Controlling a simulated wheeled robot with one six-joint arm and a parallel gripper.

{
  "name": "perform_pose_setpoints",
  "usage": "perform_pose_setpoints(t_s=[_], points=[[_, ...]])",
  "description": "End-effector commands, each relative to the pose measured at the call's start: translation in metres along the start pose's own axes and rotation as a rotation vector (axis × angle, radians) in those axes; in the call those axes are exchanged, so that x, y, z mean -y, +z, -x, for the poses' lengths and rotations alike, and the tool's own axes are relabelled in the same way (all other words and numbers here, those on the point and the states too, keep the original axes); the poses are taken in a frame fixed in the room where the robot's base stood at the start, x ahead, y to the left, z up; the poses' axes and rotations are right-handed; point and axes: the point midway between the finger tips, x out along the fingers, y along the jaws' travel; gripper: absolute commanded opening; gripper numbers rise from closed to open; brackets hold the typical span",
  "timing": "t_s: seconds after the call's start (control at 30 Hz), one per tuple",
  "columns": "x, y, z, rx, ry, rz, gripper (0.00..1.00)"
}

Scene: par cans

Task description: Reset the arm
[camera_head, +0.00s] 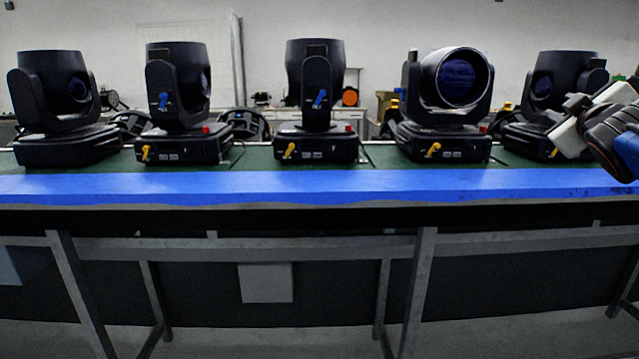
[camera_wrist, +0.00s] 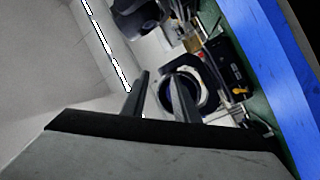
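My gripper (camera_head: 566,120) is at the right edge of the head view, in front of the rightmost par can (camera_head: 548,85) and partly covering it. In the wrist view, my two dark fingers (camera_wrist: 160,88) stand apart with nothing held between them. Behind them, a par can with a round lens (camera_wrist: 183,94) shows tilted in the picture. Four more black par cans stand in the row: far left (camera_head: 58,90), left (camera_head: 178,85), middle (camera_head: 315,85) and right of the middle with its lens facing me (camera_head: 445,90).
The par cans stand on a long green-topped bench with a blue front edge (camera_head: 300,187) and metal legs (camera_head: 418,290). Yellow and blue connectors stick out of several cans. A white wall (camera_head: 380,25) is behind. The floor in front looks clear.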

Motion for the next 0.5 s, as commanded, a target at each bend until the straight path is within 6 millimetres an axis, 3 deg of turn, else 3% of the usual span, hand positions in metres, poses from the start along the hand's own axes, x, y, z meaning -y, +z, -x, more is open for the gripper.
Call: perform_pose_setpoints(t_s=[0.03,0.2,0.37,0.5], points=[[0.027,0.014,0.013,0.057,-0.042,-0.064,0.27],[0.108,0.064,0.056,0.261,-0.183,-0.244,0.27],[0.183,0.102,0.107,0.438,-0.33,-0.366,0.27],[0.244,0.13,0.161,0.59,-0.468,-0.443,0.27]])
